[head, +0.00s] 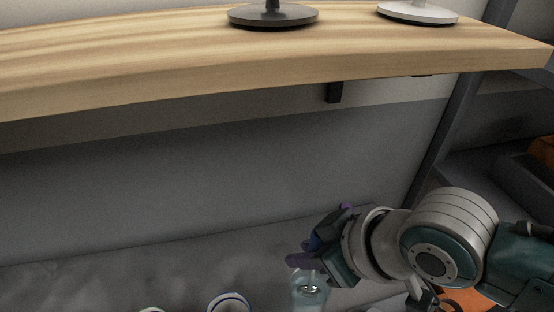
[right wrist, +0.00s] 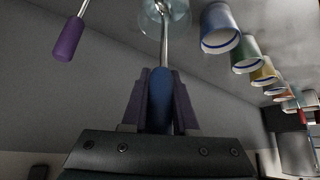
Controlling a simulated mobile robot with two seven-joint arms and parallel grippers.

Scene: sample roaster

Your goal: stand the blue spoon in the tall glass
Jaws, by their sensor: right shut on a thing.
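My right gripper (head: 311,250) is shut on the blue handle of the spoon (right wrist: 160,100), with the handle between its two dark purple fingers in the right wrist view. The spoon's thin metal shaft runs from the handle toward the tall clear glass (right wrist: 178,14). The glass also shows at the bottom of the head view (head: 309,297), right below the gripper, and a metal end shows within its outline. The glass's base is cut off there, so I cannot tell whether the spoon touches its bottom. My left gripper is out of view.
A row of cups with coloured bands, the nearest a blue-banded cup (right wrist: 219,30), stands beside the glass. A purple-handled utensil (right wrist: 67,40) is close by on the left in the wrist view. A wooden shelf (head: 180,62) overhangs the back.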

